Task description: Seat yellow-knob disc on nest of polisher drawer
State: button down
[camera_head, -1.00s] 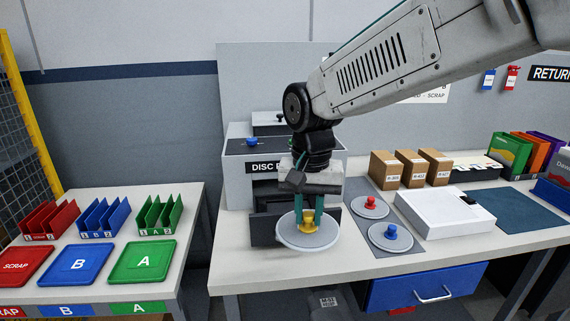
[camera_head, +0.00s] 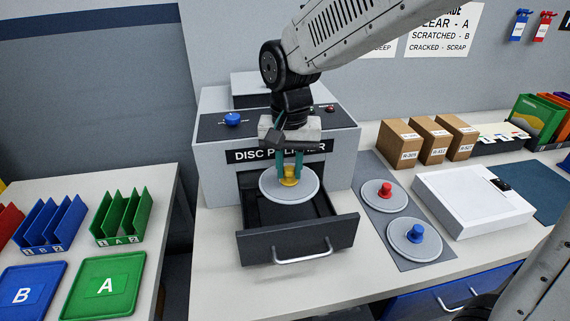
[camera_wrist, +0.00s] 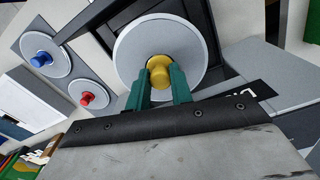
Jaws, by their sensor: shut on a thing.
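My gripper (camera_head: 289,172) is shut on the yellow knob (camera_head: 289,181) of a grey disc (camera_head: 273,188). The disc is held level over the open drawer (camera_head: 300,247) of the disc polisher (camera_head: 217,164). In the wrist view the green fingertips (camera_wrist: 160,74) pinch the yellow knob (camera_wrist: 159,62), and the disc (camera_wrist: 135,50) covers much of the dark drawer interior (camera_wrist: 196,22). The nest is hidden beneath the disc. I cannot tell whether the disc touches anything below it.
A red-knob disc (camera_head: 365,198) and a blue-knob disc (camera_head: 399,244) lie on a grey mat (camera_head: 408,264) to the right. A white box (camera_head: 465,212) and cardboard boxes (camera_head: 401,149) stand beyond. Green tray A (camera_head: 85,296) is on the left table. The polisher front (camera_head: 217,185) rises close behind the disc.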

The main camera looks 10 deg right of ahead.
aim_at(289, 166)
jog(key=f, duration=0.3)
jog(key=shift+w+f, duration=0.25)
jog(key=shift+w, duration=0.15)
jog(key=shift+f, duration=2.25)
jog(key=shift+s+f, duration=0.1)
jog(key=shift+f, duration=1)
jog(key=c, duration=0.7)
grip_release()
jog(key=shift+c, duration=0.2)
jog(key=shift+r, duration=0.1)
jog(key=shift+r, duration=3.9)
